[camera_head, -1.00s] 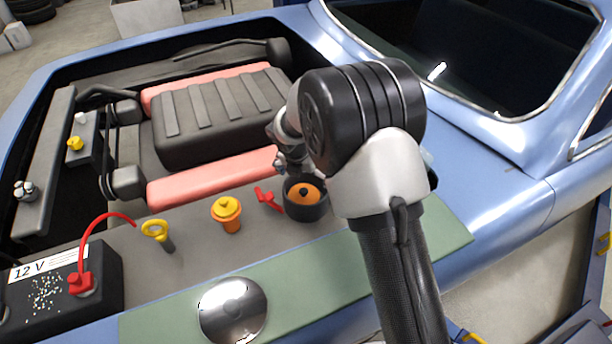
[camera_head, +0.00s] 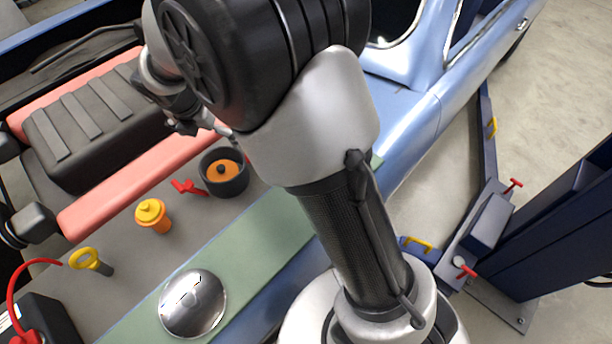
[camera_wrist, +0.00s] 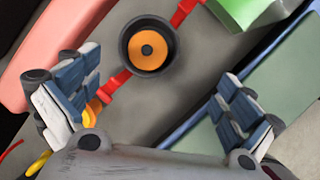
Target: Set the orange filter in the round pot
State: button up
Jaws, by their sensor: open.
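The orange filter (camera_head: 213,174), a disc with a dark centre, sits inside the dark round pot (camera_head: 234,188) on the grey engine-bay ledge. In the wrist view the filter (camera_wrist: 135,48) lies inside the rim of the pot (camera_wrist: 172,55), looking level and roughly centred. My gripper (camera_wrist: 160,95) is open, its two blue-grey padded fingers wide apart with nothing between them. The pot and filter appear beyond the fingertips, apart from them. In the head view my arm hides most of the gripper, behind and left of the pot.
A red clip (camera_head: 187,187) and an orange cap with a yellow top (camera_head: 151,216) stand left of the pot. A yellow-ringed dipstick (camera_head: 88,259) is further left. A shiny metal dome (camera_head: 193,303) rests on the green mat (camera_head: 262,240). A bright green object (camera_wrist: 240,10) is near the pot.

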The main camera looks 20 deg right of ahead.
jog(key=s+d+r+m, duration=0.5)
jog(key=s+r+m, duration=0.1)
jog(key=s+m, duration=0.2)
jog(key=s+d+r+m, duration=0.5)
jog(key=s+r+m, duration=0.2)
jog(key=s, duration=0.1)
jog(key=s+d+m+y, duration=0.1)
jog(key=s+d+m, duration=0.1)
jog(key=s+m, duration=1.1)
jog(key=s, duration=0.2)
jog(key=shift+s+f+m+t+y, duration=0.15)
jog(key=shift+s+m+t+y, duration=0.15)
jog(key=shift+s+y, duration=0.1)
jog(key=shift+d, duration=0.1)
